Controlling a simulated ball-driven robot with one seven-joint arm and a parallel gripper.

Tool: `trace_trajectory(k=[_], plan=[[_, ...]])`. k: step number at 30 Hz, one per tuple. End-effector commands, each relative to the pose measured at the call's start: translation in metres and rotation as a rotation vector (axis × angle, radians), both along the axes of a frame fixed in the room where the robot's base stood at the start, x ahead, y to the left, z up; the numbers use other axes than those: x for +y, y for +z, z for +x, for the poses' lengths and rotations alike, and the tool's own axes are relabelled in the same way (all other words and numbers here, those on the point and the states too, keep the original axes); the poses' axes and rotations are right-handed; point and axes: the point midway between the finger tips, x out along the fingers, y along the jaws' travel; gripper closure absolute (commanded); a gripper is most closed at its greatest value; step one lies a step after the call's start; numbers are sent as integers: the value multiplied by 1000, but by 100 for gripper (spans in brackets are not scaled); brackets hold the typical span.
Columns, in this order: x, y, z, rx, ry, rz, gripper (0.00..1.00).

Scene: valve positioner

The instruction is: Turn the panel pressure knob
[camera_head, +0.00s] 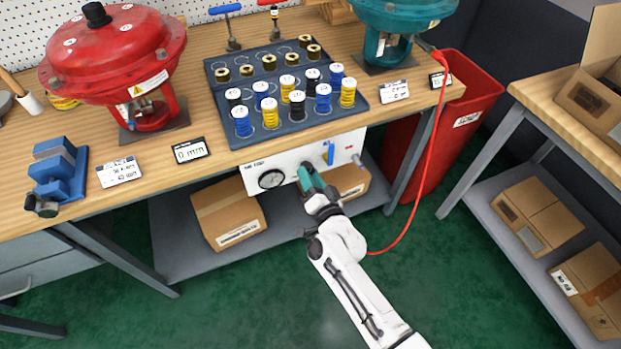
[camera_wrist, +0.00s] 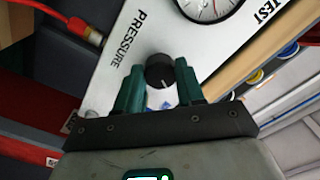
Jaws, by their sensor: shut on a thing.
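The white panel (camera_head: 290,160) hangs under the front edge of the workbench. It carries a round gauge (camera_head: 271,178) and a blue lever (camera_head: 330,153). In the wrist view the black pressure knob (camera_wrist: 160,72) sits on the panel (camera_wrist: 118,72) near the word PRESSURE, with the gauge (camera_wrist: 208,5) at the top. My gripper (camera_head: 304,176) reaches up to the panel front, right of the gauge. Its green fingers (camera_wrist: 160,80) are shut on the knob, one on each side. The fingers hide the knob in the head view.
A dark tray (camera_head: 230,122) of spools stands on the bench above the panel, between a red actuator (camera_head: 112,55) and a teal one (camera_head: 400,20). A red hose (camera_head: 425,180) hangs right of my arm. Cardboard boxes (camera_head: 228,212) sit on the lower shelf.

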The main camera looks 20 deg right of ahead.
Motion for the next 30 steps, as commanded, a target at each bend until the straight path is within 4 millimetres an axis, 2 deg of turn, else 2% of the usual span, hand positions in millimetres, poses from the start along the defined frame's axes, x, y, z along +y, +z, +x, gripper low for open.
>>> trace_trajectory(k=[12, 30], plan=[[0, -1, -1, 2, -1, 222, 92], [0, -1, -1, 3, -1, 266, 92]])
